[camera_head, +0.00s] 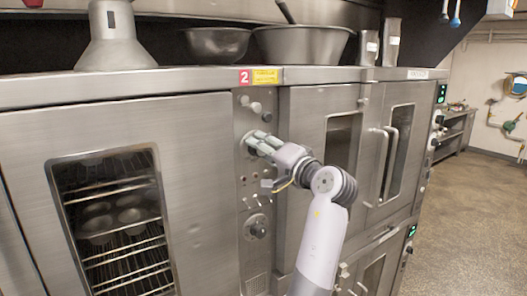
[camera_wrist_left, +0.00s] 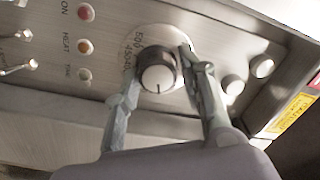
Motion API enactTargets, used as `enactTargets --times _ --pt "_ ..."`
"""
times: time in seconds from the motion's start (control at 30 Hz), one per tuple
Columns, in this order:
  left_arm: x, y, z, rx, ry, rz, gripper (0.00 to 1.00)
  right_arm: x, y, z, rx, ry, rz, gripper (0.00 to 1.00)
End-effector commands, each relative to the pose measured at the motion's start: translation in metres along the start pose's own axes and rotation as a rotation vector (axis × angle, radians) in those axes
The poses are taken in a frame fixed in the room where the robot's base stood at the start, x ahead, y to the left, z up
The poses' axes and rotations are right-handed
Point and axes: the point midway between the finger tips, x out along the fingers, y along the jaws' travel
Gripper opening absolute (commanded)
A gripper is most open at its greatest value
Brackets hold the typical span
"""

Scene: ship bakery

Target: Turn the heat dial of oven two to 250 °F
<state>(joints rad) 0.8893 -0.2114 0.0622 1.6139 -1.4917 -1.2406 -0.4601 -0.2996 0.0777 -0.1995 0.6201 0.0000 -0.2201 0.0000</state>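Oven two (camera_head: 85,130) is a steel oven with a red "2" label (camera_head: 244,77) above its narrow control panel. The heat dial (camera_wrist_left: 157,75), a round knob with a pale face and dark sides on a white numbered plate, is on that panel; 500 and 450 partly show. A dark mark on the knob's face points toward the bottom of the left wrist view. My left gripper (camera_head: 262,143) is at the panel's upper part. In the left wrist view its fingers (camera_wrist_left: 158,68) are closed in on both sides of the knob and appear to touch it. My right gripper is out of view.
A lower dial (camera_head: 257,227) and small switches sit below on the panel. Indicator lights (camera_wrist_left: 85,46) and round knobs (camera_wrist_left: 262,66) flank the heat dial. Another oven door with handles (camera_head: 390,145) stands to the right. Metal bowls (camera_head: 302,45) rest on top. The floor (camera_head: 465,220) at right is clear.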

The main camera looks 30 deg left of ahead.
Motion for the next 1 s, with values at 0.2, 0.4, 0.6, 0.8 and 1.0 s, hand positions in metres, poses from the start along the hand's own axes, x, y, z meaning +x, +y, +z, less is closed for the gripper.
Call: enactTargets --times 0.2,0.4,0.6,0.8,1.0 --pt "0.0 0.001 0.001 0.001 -0.003 0.003 0.51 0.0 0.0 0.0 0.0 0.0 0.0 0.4" --pt "0.0 0.002 0.001 0.002 -0.004 0.004 0.51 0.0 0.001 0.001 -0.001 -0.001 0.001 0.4" --pt "0.0 0.002 0.002 0.002 -0.005 0.005 0.51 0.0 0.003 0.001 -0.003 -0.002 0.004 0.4" --pt "0.0 0.004 0.002 -0.064 -0.008 0.004 0.51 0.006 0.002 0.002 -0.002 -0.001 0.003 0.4" --pt "0.0 0.004 0.003 -0.283 -0.017 0.002 0.51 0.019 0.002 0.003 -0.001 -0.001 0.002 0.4"
